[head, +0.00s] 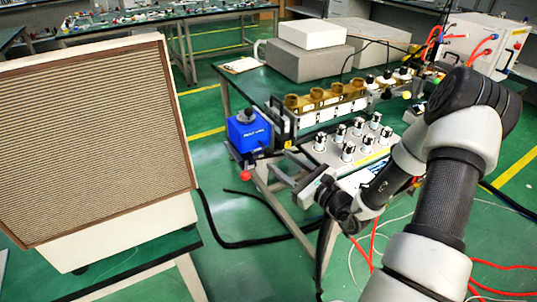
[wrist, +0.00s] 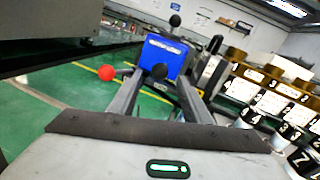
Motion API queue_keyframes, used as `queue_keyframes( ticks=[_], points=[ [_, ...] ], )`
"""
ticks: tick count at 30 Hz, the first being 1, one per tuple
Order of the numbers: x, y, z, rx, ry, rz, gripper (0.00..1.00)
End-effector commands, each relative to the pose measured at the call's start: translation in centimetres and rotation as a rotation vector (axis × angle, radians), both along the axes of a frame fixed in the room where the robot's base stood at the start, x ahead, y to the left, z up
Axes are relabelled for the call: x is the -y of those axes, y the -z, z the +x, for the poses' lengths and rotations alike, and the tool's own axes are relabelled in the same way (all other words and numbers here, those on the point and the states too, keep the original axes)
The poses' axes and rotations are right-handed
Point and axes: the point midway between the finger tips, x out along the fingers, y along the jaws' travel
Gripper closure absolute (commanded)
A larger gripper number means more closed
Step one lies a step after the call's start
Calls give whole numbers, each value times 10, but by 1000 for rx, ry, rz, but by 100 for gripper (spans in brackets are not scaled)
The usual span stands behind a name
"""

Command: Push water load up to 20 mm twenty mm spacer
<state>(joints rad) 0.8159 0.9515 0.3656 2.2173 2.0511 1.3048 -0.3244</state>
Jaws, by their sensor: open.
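The blue box with a label (head: 249,132), which I take to be the water load, stands at the left end of the row of brass-topped parts. It has black knobs and a red ball below it. In the wrist view the blue box (wrist: 164,56) lies straight ahead between and beyond my fingers, with a black knob in front and the red ball to the left. My gripper (head: 284,168) is open and empty, pointing at the box; contact cannot be told. A dark upright piece (head: 281,127) stands beside the box; I cannot tell whether it is the 20 mm spacer.
Numbered brass-topped parts (head: 325,98) stand in a row on the green bench. A tray of several metal knobs (head: 350,140) is in front. A large slatted panel (head: 95,140) stands at the left. Floor between is free except for black cables (head: 235,240).

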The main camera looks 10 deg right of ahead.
Motion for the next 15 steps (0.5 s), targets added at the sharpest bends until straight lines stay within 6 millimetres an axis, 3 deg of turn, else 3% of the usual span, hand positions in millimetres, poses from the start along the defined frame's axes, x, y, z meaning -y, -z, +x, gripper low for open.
queue_keyframes(
  ticks=[7,15],
  points=[
    [-24,1,41,2,-1,1,56],
    [-33,0,59,-1,-1,1,56]
  ],
)
